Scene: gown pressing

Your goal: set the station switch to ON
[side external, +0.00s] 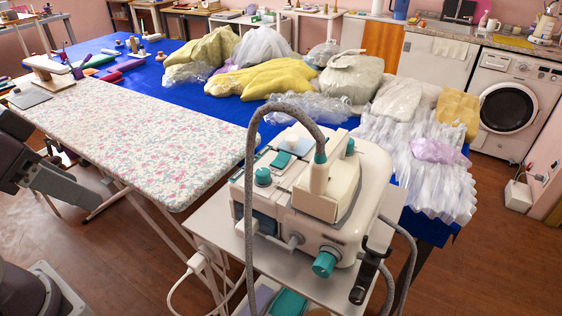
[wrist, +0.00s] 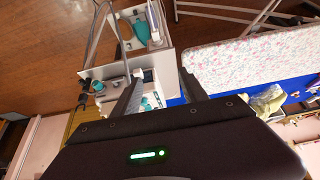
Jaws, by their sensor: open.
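The cream and teal steam station (side external: 312,235) stands on a small white stand in the side external view, with the iron (side external: 335,190) resting on its top. Its top panel carries a teal rocker-like piece (side external: 283,160), which looks like the switch, and a round teal knob (side external: 262,176). I cannot read the switch's position. In the wrist view my gripper (wrist: 160,72) is open and empty, and the station (wrist: 148,82) shows partly between and behind the fingers. In the side external view a dark part of my arm is at the left edge, well apart from the station.
A floral ironing board (side external: 150,135) lies left of the station. A blue table (side external: 215,110) behind holds heaps of cloth and plastic-wrapped garments. A grey hose (side external: 249,190) arches over the station's left side. A white cable (side external: 185,275) hangs below the board.

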